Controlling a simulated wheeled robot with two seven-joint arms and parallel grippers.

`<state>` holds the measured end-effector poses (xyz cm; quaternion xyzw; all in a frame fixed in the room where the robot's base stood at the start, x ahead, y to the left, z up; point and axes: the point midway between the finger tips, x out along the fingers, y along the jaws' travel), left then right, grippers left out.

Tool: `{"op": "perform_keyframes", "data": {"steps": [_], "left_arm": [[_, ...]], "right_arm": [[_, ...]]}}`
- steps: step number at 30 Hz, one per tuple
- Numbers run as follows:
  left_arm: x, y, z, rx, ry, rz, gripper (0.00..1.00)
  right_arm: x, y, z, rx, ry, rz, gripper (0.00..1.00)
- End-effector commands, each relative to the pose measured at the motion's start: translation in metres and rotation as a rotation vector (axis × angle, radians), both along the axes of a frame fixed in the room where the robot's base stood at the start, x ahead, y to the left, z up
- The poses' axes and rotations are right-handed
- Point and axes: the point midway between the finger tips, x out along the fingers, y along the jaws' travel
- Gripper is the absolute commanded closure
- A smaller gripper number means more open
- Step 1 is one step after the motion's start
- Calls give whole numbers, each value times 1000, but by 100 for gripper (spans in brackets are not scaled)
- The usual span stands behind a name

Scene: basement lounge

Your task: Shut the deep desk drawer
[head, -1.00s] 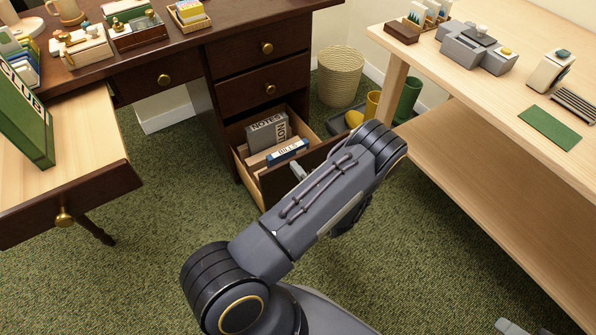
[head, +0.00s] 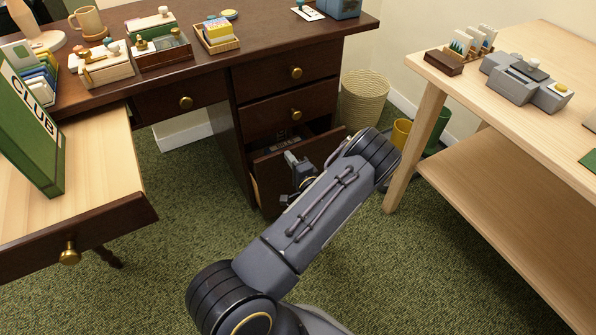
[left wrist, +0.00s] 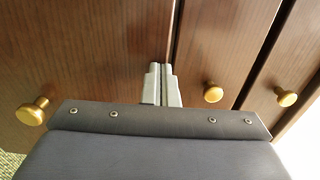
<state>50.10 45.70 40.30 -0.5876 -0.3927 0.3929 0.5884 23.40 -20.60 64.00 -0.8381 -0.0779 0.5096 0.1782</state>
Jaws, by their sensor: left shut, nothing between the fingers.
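The deep desk drawer (head: 265,170) is the bottom one in the dark brown desk's right pedestal. It stands partly open, with a narrow gap at its top showing grey contents inside. My left gripper (head: 291,158) is shut and empty at the upper part of the drawer's front; my own arm hides much of that front. In the left wrist view, the shut fingertips (left wrist: 160,72) point at the brown drawer front (left wrist: 90,50), close to its upper edge. I cannot tell whether they touch it. A brass knob (left wrist: 32,110) sits on that front. My right gripper is out of view.
Two shut drawers with brass knobs (head: 296,72) lie above. A wide pale drawer (head: 100,170) stands open at left, holding a green club box (head: 35,140). A wicker basket (head: 362,100) and a light wooden table (head: 480,90) stand at right. Green carpet is open in front.

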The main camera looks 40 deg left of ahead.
Motion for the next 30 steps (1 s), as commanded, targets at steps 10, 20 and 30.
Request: {"op": "perform_keyframes", "data": {"steps": [10, 20, 30], "left_arm": [[20, 51, -1, 1, -1, 2, 100], [30, 72, 0, 0, -2, 1, 100], [32, 78, 2, 4, -2, 0, 100]], "right_arm": [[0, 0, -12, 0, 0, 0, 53], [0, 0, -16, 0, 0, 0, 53], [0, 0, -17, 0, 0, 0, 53]]}}
